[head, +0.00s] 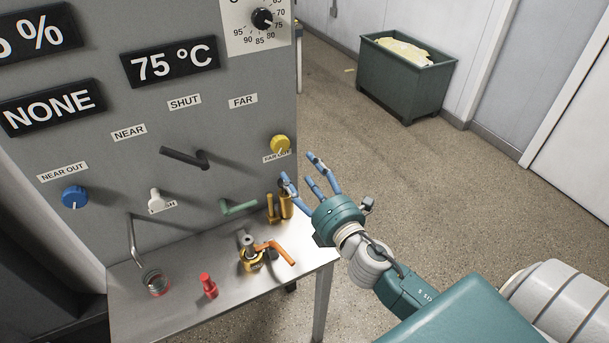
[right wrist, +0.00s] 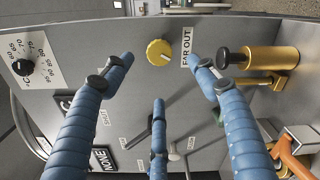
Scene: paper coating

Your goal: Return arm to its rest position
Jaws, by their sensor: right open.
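My right gripper (head: 312,178) is open and empty, with its blue fingers spread. In the head view it is in front of the grey panel's right edge, above the metal table. In the right wrist view its fingers (right wrist: 160,90) point toward the panel (right wrist: 60,25), with the yellow knob (right wrist: 159,52) showing between two of them. The yellow knob also shows in the head view (head: 280,145), just left of the fingers. I cannot tell the exact gap between fingers and panel. My left gripper is not in view.
The metal table (head: 190,318) holds a red piece (head: 208,286), a brass valve with an orange handle (head: 275,250) and a glass (head: 156,283). Brass cylinders (head: 285,206) stand close to my fingers. A green bin (head: 400,85) stands behind. The floor at right is clear.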

